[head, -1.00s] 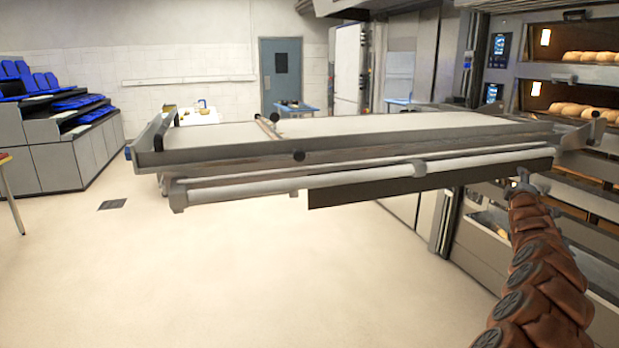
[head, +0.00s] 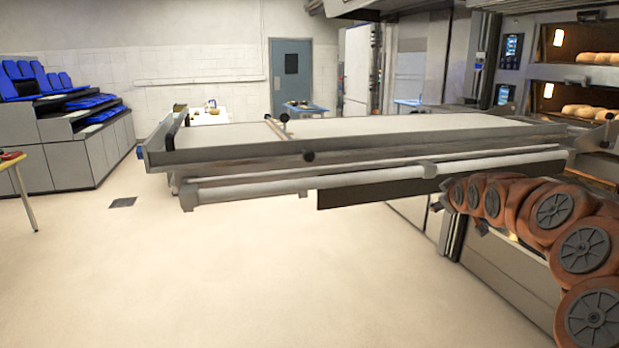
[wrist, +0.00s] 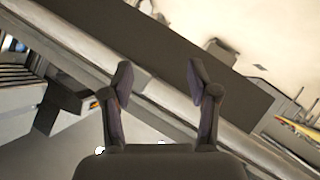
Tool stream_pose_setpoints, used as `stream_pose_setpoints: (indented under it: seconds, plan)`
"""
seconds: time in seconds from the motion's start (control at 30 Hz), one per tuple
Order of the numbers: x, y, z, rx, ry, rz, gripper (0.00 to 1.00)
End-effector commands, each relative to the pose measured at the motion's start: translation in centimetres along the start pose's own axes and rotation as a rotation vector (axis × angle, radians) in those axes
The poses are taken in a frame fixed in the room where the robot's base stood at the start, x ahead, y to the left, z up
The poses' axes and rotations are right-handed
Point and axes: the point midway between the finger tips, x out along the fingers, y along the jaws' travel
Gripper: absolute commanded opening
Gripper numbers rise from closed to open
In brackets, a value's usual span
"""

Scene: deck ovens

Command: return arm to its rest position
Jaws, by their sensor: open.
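My arm reaches in from the right edge of the head view, bent sideways below the loader's right end. My gripper (head: 438,196) shows small at the arm's left end, under the long flat loader (head: 375,180). In the wrist view my gripper (wrist: 160,80) has its two fingers spread apart with nothing between them. The loader's rail and dark panel (wrist: 180,75) run diagonally behind the fingers. I cannot tell the exact gap between the fingers and the loader.
Deck ovens with bread (head: 598,58) stand at the right, close to my arm. Open floor (head: 260,270) lies at the front and left. A stepped stand with blue trays (head: 75,130) and a table (head: 18,160) are at the far left.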

Motion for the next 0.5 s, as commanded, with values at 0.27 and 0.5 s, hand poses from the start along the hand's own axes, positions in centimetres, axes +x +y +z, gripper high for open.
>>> stream_pose_setpoints:
  seconds: [0.27,0.5]
  plan:
    - [-8.0,-11.0,0.4,0.097,-0.153,-0.235,0.60]
    - [-16.4,-19.0,4.4,0.164,-0.357,-0.379,0.60]
